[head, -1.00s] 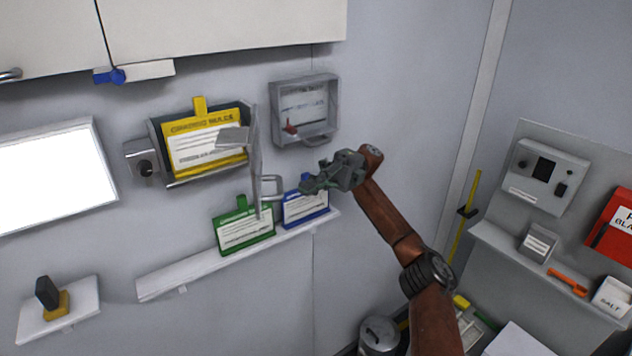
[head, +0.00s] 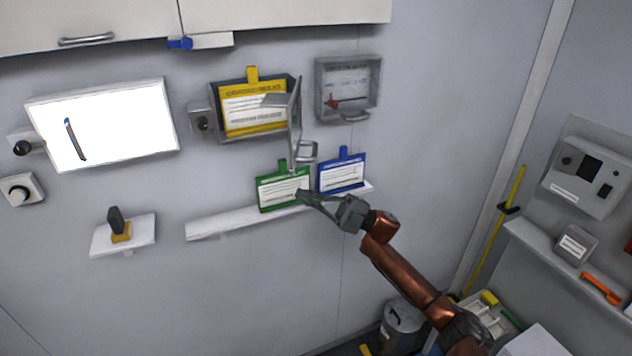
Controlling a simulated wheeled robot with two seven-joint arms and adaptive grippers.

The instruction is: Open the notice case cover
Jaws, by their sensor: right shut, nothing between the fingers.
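The notice case (head: 213,107) is a dark-framed box on the wall with a yellow card (head: 254,116) inside. Its cover (head: 294,118) stands swung out at the case's right side and shows nearly edge-on. The cover's handle (head: 308,152) is a grey loop near its lower end. My right gripper (head: 302,197) is shut and empty, a little below the handle in the picture and apart from it. It overlaps the green card (head: 277,190); I cannot tell whether it touches it. My left gripper is not in view.
A ledge (head: 208,228) carries the green card and a blue card (head: 341,174). A second, closed clear-fronted case (head: 375,88) hangs to the right. A lit white panel (head: 110,120) and a small shelf (head: 143,240) are at left. Cabinets (head: 285,12) hang above.

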